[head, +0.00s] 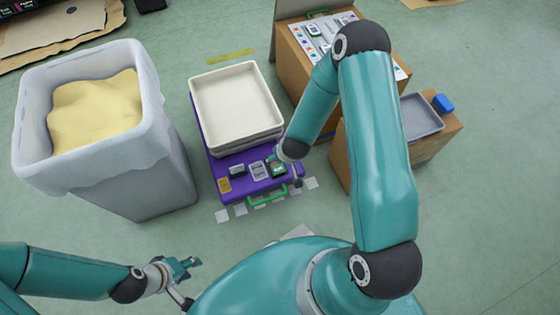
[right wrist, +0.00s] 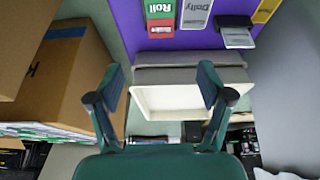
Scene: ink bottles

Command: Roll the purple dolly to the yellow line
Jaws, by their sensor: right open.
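The purple dolly (head: 203,132) stands on the green floor and carries a stack of cream trays (head: 238,97). A green handle (head: 268,195) is at its near edge. The yellow line (head: 230,57) lies on the floor beyond its far end, with a gap between. My right gripper (right wrist: 162,88) is open and empty; in the head view it is near the dolly's near right corner, partly hidden by its own arm. The right wrist view shows the purple deck (right wrist: 200,38) and a tray between the fingers. My left gripper (head: 184,268) is low left, away from the dolly; its jaw gap is unclear.
A large grey bin (head: 165,165) with yellow contents stands left of the dolly. Cardboard boxes (head: 288,62) stand to the right, one with a grey tray (head: 420,117). White squares (head: 222,215) lie on the floor before the dolly. The floor between dolly and line is clear.

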